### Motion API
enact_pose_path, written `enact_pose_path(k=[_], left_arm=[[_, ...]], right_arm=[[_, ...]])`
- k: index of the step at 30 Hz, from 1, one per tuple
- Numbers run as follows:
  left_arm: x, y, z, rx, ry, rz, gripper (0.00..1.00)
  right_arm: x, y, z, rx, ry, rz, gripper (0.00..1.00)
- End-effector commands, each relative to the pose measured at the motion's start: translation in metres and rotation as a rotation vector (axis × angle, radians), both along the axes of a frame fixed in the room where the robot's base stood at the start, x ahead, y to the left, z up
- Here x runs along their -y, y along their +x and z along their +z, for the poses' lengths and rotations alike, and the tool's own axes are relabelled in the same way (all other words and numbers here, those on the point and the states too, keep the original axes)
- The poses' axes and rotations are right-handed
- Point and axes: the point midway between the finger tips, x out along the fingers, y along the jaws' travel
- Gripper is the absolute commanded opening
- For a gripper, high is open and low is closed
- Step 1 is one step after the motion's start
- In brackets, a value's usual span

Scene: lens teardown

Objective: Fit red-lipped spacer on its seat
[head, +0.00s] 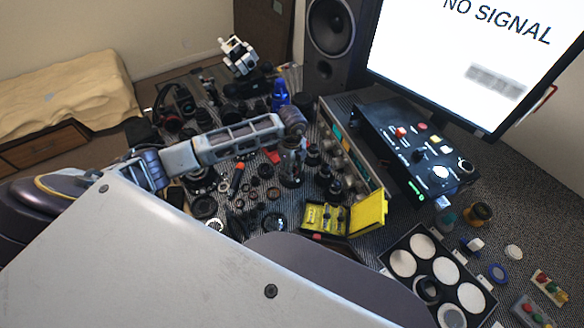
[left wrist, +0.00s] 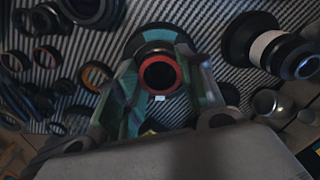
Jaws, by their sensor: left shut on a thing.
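The red-lipped spacer (left wrist: 161,72), a short dark tube with a red rim, is between the two fingers of my left gripper (left wrist: 163,84) in the left wrist view. The gripper is shut on it. Behind the spacer is a larger dark round part with a grey-teal rim (left wrist: 150,32); I cannot tell whether the spacer touches it. In the head view my left gripper (head: 291,172) points down among the lens parts, and the spacer is too small to make out. My right gripper is not in view.
Loose rings and lens barrels crowd the striped mat around the gripper. In the head view an open yellow case (head: 368,213), a tray of white discs (head: 421,244) and a control box (head: 395,140) are to the right.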

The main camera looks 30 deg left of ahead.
Motion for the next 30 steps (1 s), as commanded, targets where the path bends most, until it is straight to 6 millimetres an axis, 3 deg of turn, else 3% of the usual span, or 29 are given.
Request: enact_pose_path(k=[7, 8, 14, 20, 24, 30], left_arm=[[-0.0001, 0.0, -0.0002, 0.0, 0.0, 0.0, 0.27], [-0.0001, 0.0, -0.0001, 0.0, 0.0, 0.0, 0.4], [0.0, 0.0, -0.0002, 0.0, 0.0, 0.0, 0.64], [0.0001, 0.0, -0.0002, 0.0, 0.0, 0.0, 0.64], [0.0001, -0.0001, -0.0002, 0.0, 0.0, 0.0, 0.78], [0.0001, 0.0, -0.0002, 0.0, 0.0, 0.0, 0.78]], right_arm=[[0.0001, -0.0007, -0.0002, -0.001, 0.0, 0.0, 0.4], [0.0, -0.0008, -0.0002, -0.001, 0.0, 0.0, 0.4], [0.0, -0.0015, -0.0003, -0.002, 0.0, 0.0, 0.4], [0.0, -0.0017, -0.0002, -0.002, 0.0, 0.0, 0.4], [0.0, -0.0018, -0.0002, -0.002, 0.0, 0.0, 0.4], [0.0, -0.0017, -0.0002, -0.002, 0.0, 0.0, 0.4]])
